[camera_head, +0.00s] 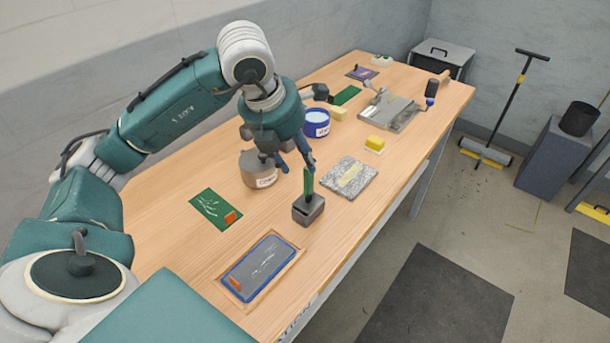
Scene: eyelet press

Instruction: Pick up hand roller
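My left gripper (297,166) points down over the workbench, with its fingers spread apart. One fingertip is close above a green upright piece (308,184) standing in a small dark grey block (308,209). I cannot tell whether they touch, and nothing shows between the fingers. A roller-like tool with a black grip and blue part (431,94) stands at the bench's far right edge, beside a grey metal plate (392,112). I cannot tell for sure that it is the hand roller. My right gripper is not in view.
A long-handled roller (487,151) stands on the floor.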

